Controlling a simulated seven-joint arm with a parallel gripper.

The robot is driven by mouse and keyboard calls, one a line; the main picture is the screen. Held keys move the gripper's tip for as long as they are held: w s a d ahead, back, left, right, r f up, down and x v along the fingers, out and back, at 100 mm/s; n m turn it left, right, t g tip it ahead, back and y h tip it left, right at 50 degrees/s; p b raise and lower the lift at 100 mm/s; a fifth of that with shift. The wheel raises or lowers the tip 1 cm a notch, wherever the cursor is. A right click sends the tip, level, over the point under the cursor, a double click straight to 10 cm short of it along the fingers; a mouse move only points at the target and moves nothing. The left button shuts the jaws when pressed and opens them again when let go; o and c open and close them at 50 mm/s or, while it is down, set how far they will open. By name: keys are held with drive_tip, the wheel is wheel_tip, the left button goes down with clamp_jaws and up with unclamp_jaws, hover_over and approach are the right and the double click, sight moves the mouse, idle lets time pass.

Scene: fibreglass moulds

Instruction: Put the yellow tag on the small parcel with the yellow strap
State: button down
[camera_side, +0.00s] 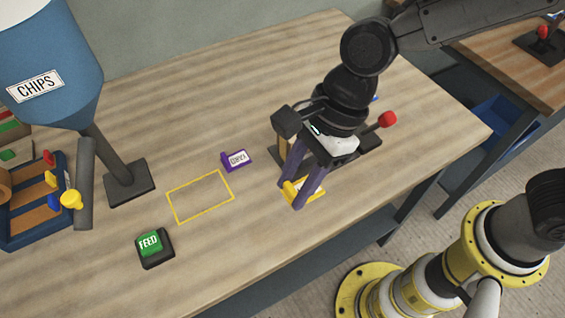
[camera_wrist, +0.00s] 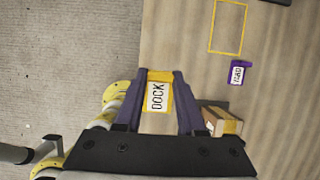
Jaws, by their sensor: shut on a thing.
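The yellow tag (camera_side: 290,191) is between the purple fingers of my gripper (camera_side: 294,188), which is shut on it. In the wrist view the yellow tag (camera_wrist: 167,106) has a white label reading "DOCK" and sits between both fingertips (camera_wrist: 161,80). I cannot tell from these views how high it is above the table. A small brown parcel (camera_wrist: 224,121) stands just right of my right finger in the wrist view, partly hidden by my gripper. In the side view the parcel is mostly hidden behind my gripper.
A purple tag (camera_side: 236,160) with a white label lies on the table near an empty yellow outline (camera_side: 200,196). A green FEED button (camera_side: 151,245) and the CHIPS hopper (camera_side: 50,70) stand to the left. A red knob (camera_side: 387,119) is right of my gripper. The table's front edge is close.

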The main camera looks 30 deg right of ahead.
drive_tip(key=shift+s+d, duration=0.25)
drive_tip(key=shift+s, duration=0.05)
drive_tip(key=w+d+r, duration=0.1)
drive_tip(key=d+r, duration=0.4)
drive_tip(key=d, duration=0.5)
drive_tip(key=w+d+r, duration=0.1)
drive_tip(key=d+r, duration=0.4)
drive_tip(key=d, duration=0.6)
drive_tip(key=w+a+f, duration=0.1)
drive_tip(key=w+f, duration=0.2)
drive_tip(key=w, duration=0.1)
drive_tip(key=w+a+f, duration=0.2)
drive_tip(key=w+f, duration=0.1)
drive_tip(key=w, duration=0.1)
drive_tip(key=w+a+f, duration=0.2)
drive_tip(key=w+f, duration=0.1)
drive_tip(key=w, duration=0.1)
drive_tip(key=shift+a+f, duration=0.1)
drive_tip(key=shift+w+a+f, duration=0.15)
drive_tip(key=shift+w+f, duration=0.2)
drive_tip(key=shift+w+a+f, duration=0.1)
drive_tip(key=shift+w+f, duration=0.05)
drive_tip(key=shift+f, duration=0.8)
drive_tip(key=shift+w+f, duration=0.1)
drive_tip(key=shift+f, duration=0.8)
drive_tip(key=shift+f, duration=0.1)
